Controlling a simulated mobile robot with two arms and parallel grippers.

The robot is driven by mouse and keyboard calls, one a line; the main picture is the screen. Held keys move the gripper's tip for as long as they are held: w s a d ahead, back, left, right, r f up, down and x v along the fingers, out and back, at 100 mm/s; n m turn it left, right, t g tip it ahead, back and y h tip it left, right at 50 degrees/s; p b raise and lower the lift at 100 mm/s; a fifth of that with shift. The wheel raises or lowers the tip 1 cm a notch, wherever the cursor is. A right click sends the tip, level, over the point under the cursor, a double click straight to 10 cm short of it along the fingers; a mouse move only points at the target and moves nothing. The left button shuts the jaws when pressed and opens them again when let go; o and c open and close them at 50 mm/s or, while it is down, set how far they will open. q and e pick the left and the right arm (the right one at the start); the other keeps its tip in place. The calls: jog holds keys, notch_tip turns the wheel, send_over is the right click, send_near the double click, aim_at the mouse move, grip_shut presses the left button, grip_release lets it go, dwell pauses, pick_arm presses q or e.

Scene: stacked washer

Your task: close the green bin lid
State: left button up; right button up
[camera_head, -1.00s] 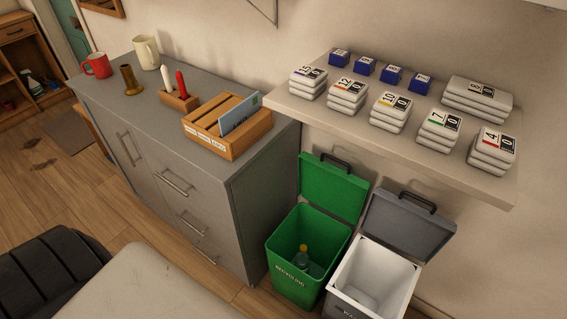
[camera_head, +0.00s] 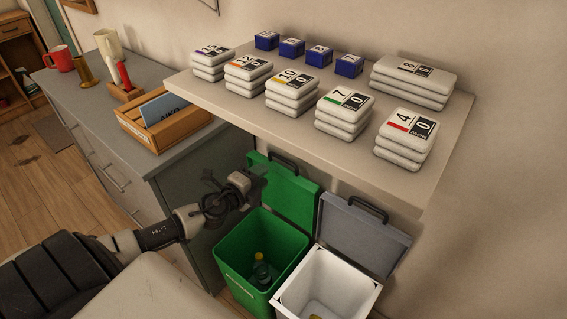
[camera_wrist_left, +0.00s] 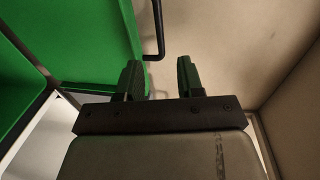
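The green bin (camera_head: 238,266) stands below the wall shelf, beside the grey cabinet. Its green lid (camera_head: 290,195) is open, standing up at the back with a black handle (camera_head: 283,160) on its top edge. A bottle (camera_head: 262,270) is inside the bin. My left gripper (camera_head: 256,183) is beside the lid's left edge, above the bin's rear left corner. In the left wrist view the gripper (camera_wrist_left: 160,80) is open and empty, with the green lid (camera_wrist_left: 95,40) and its handle (camera_wrist_left: 158,28) ahead to the left. I cannot tell whether it touches the lid. My right gripper is not in view.
A white-lined bin (camera_head: 325,285) with an open grey lid (camera_head: 362,238) stands right of the green bin. A shelf (camera_head: 300,140) with several white stacks and blue boxes overhangs the lids. The grey cabinet (camera_head: 180,185) stands close on the left.

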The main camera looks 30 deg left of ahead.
aim_at(284, 160)
pick_arm(q)
jog(key=w, duration=0.3)
jog(key=w+f, duration=0.1)
jog(key=w, duration=0.6)
jog(key=shift+w+d+f, duration=0.15)
jog(key=shift+d+f, duration=0.05)
jog(key=shift+d, duration=0.2)
grip_shut()
